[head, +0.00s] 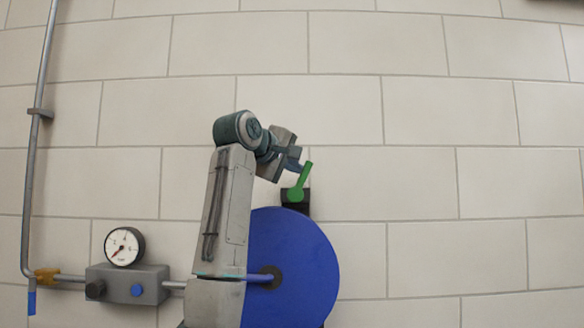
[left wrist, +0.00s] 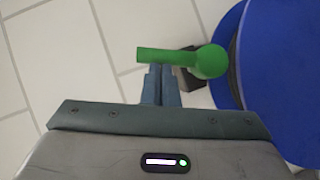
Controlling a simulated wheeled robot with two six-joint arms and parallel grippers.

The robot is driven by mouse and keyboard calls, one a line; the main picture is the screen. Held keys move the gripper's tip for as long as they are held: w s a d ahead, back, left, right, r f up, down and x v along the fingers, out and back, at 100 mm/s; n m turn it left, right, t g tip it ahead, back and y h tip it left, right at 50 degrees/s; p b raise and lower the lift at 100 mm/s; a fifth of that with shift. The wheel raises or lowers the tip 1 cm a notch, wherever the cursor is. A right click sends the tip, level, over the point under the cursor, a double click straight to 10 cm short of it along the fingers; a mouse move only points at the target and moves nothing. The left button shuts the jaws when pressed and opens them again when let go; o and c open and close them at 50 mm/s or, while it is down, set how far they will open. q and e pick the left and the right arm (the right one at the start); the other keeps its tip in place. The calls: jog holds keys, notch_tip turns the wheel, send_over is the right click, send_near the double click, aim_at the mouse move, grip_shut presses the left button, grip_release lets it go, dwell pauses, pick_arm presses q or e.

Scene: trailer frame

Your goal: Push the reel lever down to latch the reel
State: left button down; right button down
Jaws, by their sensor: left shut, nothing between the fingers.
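The green reel lever (head: 301,182) stands up, tilted a little to the right, from a dark block (head: 295,205) at the top of the blue reel (head: 300,268). My left gripper (head: 298,167) is shut and empty at the lever's upper left side. In the left wrist view the lever (left wrist: 209,62) lies across the tips of the shut fingers (left wrist: 162,72), at or very near contact. The reel (left wrist: 285,60) shows there on the right. My left arm hides part of the reel's left side in the head view. My right gripper is not in view.
A grey valve block (head: 127,284) with a round gauge (head: 124,246) sits on a pipe at the lower left. A vertical pipe (head: 38,130) runs up the left side. The tiled wall to the right of the reel is clear.

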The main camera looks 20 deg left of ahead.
pick_arm(q)
jog(key=shift+d, duration=0.3)
jog(key=shift+m+g, duration=0.3)
jog(key=shift+m, duration=0.2)
jog(key=d+f, duration=0.1)
jog(key=w+d+f+b, duration=0.1)
jog(key=d, duration=0.1)
jog(key=d+f+b, duration=0.1)
jog(key=d, duration=0.1)
jog(key=shift+w, duration=0.2)
jog(key=shift+w+d+f, duration=0.1)
jog(key=shift+d+f, duration=0.05)
dwell(0.7)
